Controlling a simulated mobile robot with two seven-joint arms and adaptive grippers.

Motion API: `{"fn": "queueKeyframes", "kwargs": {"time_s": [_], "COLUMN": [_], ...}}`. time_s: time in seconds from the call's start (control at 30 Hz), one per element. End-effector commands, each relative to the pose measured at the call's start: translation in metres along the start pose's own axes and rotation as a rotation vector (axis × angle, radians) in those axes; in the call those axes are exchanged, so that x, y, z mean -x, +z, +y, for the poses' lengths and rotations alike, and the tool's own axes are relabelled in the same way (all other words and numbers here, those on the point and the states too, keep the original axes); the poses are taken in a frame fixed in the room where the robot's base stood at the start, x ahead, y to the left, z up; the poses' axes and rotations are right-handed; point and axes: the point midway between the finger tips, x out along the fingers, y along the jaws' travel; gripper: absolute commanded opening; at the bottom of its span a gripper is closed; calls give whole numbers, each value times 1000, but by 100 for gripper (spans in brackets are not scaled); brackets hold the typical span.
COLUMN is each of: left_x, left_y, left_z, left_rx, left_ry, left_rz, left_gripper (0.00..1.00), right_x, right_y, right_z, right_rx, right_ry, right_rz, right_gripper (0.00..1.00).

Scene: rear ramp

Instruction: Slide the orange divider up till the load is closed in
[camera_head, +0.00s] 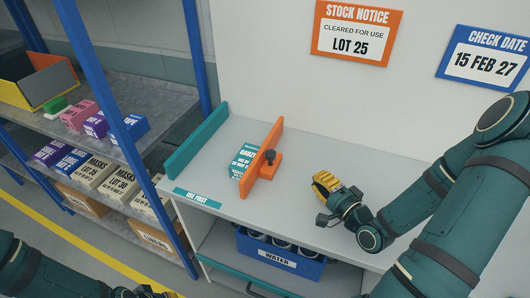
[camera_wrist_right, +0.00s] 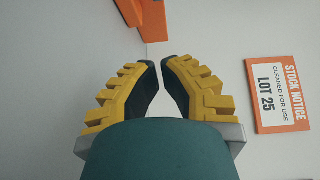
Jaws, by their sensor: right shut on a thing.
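My left gripper (camera_head: 160,293) is mostly cut off at the bottom edge.
A "use first" label (camera_head: 197,199) is on the shelf's front edge. A blue water crate (camera_head: 279,258) sits below. A blue-framed rack (camera_head: 95,90) with boxes stands left. A wall with a stock notice (camera_head: 356,31) rises behind. The shelf right of the divider is clear.

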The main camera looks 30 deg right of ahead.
Motion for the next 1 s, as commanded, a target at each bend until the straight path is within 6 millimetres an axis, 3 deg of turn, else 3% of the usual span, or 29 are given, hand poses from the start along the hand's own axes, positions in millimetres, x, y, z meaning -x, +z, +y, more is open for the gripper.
{"fn": "queueKeyframes", "kwargs": {"time_s": [0.43, 0.8, 1.0], "left_x": [-39, -45, -51], "left_y": [6, 4, 3], "left_z": [-14, -16, -19], "left_rx": [-7, -7, -8], "left_ry": [1, 1, 1], "left_rz": [-7, -1, 3], "left_gripper": [0, 0, 0], "right_x": [-26, -100, -120], "right_y": [0, 1, 21], "right_z": [4, 1, 1], "right_rx": [5, 0, -1], "right_ry": [-3, -3, -3], "right_rz": [-1, -3, -3], "right_gripper": [0, 0, 0]}}
